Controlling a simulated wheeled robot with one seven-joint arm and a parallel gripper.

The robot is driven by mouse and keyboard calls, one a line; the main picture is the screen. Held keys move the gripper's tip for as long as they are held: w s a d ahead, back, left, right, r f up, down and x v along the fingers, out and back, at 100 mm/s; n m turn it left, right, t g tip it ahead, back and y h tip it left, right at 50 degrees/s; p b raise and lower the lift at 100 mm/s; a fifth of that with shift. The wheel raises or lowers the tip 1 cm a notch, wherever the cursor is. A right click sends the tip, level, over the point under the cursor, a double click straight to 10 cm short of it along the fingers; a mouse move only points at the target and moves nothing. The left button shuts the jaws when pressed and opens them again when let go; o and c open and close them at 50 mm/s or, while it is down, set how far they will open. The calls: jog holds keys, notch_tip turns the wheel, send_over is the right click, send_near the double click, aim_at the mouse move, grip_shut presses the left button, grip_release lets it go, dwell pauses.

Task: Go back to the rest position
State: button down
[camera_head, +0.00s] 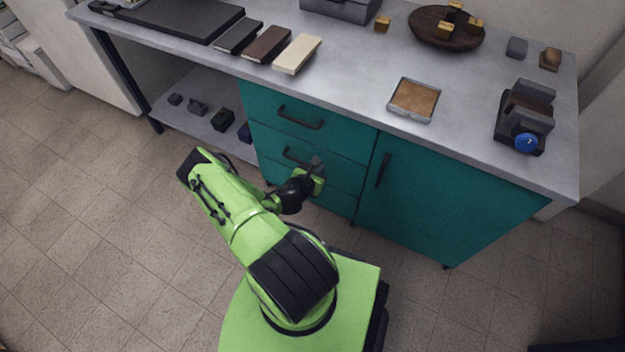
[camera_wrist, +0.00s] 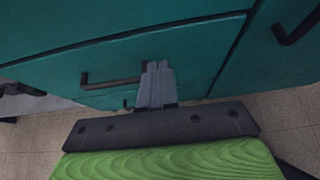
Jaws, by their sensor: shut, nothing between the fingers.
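My gripper (camera_head: 318,166) is in front of the teal cabinet's drawers, near the middle drawer handle (camera_head: 298,157) in the head view. In the wrist view its fingers (camera_wrist: 156,84) are together, with nothing between them. A black drawer handle (camera_wrist: 110,82) shows just left of the fingertips there, and I cannot tell whether they touch it. The teal drawers look closed. My arm is bent low over my green base. The lowest drawer's handle is largely hidden behind my gripper in the head view.
A grey worktop (camera_head: 350,85) runs above the teal cabinet (camera_head: 440,205). It carries a small square tray (camera_head: 413,99), a round wooden board (camera_head: 425,30), several flat blocks and a dark holder with a blue ball (camera_head: 526,142). A cabinet door handle (camera_head: 383,170) sticks out right of my gripper. Open floor lies left.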

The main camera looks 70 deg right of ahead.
jog(key=p+v, duration=0.3)
jog(key=v, duration=0.3)
jog(key=shift+w+a, duration=0.2)
jog(key=shift+a, duration=0.05)
